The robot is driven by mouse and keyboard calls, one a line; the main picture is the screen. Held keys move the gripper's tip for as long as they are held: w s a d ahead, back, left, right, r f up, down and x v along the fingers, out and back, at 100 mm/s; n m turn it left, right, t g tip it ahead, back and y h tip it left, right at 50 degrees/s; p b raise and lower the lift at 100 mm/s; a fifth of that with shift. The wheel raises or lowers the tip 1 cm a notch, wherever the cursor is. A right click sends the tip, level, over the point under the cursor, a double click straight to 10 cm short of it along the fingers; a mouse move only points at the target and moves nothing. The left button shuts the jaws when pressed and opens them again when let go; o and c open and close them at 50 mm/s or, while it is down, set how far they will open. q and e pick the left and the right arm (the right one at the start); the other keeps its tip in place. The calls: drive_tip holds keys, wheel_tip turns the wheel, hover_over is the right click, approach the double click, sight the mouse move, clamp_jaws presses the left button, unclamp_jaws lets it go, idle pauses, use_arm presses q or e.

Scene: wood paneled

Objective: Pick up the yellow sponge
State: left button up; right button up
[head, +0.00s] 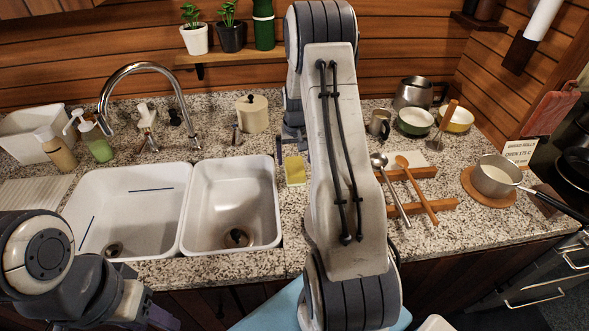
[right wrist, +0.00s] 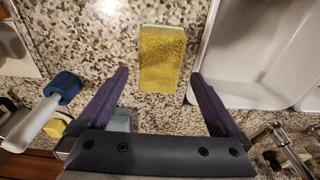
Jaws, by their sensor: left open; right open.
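The yellow sponge (head: 294,171) lies on the speckled counter just right of the sink in the head view. In the right wrist view the sponge (right wrist: 161,58) is in the upper middle, its textured yellow face towards the camera. My right gripper (right wrist: 160,75) is open and empty, with its purple fingers on either side of the sponge's line and apart from it. In the head view my right arm hides most of that gripper (head: 292,148). My left gripper (head: 152,312) is at the bottom left in the head view, open, partly seen, and far from the sponge.
The double white sink (head: 130,205) is left of the sponge, with a curved faucet (head: 140,68) behind. A lidded cream pot (head: 252,113) stands behind the sponge. Right of my arm are spoons (head: 416,190) on wooden rests and a saucepan (head: 495,176). A blue-headed brush (right wrist: 62,88) shows in the wrist view.

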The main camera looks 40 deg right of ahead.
sight(295, 166)
drive_tip(key=shift+f+p, duration=0.4)
drive_tip(key=shift+f, duration=0.1)
wheel_tip(295, 166, down, 3)
drive_tip(key=shift+w+d+f+p, duration=0.1)
drive_tip(key=shift+w+f+p, duration=0.1)
drive_tip(key=shift+p, duration=0.7)
drive_tip(key=shift+f, duration=0.55)
drive_tip(key=c, duration=1.4)
drive_tip(key=shift+r, duration=0.15)
wheel_tip(295, 166, up, 4)
drive_tip(key=shift+d+f+b, duration=0.1)
drive_tip(key=shift+b, duration=1.1)
drive_tip(key=s+d+r+b, duration=0.3)
drive_tip(key=s+d+r, duration=0.2)
drive_tip(key=s, duration=0.5)
wheel_tip(295, 166, up, 2)
drive_tip(key=shift+s, duration=0.15)
drive_tip(key=shift+d, duration=0.1)
